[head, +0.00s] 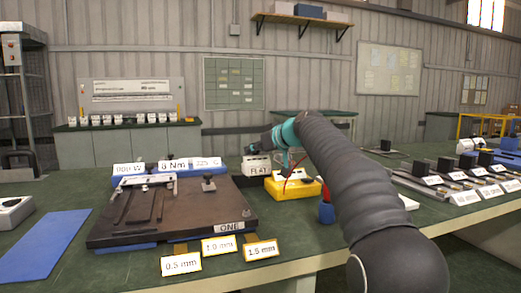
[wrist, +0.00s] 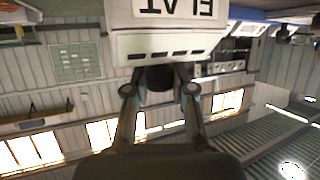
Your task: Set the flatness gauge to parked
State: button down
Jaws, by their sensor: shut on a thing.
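The flatness gauge (head: 257,166) is a white box with a label starting "FLAT", beyond the dark plate on the bench. In the wrist view the gauge (wrist: 170,42) appears upside down at the top, with a row of dark slots along its face. My gripper (wrist: 158,76) is shut on a dark knob-like part (wrist: 157,80) at the gauge's face. In the head view my gripper (head: 254,148) is small and meets the top of the gauge; my arm partly hides the contact. The gauge's setting cannot be read.
A dark plate (head: 150,212) with clamps lies left of the gauge. Thickness tags (head: 219,245) stand at its front. A yellow box (head: 292,188) with a red lead is close right of the gauge. Labelled blocks (head: 450,180) line the right bench. A blue mat (head: 45,245) lies left.

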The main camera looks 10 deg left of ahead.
jog(key=shift+d, duration=0.15)
jog(key=c, duration=1)
grip_release()
jog(key=shift+w+d, duration=0.1)
jog(key=shift+d, duration=0.05)
jog(key=shift+o, duration=0.2)
jog(key=v, duration=1.2)
jog(key=shift+r, duration=0.1)
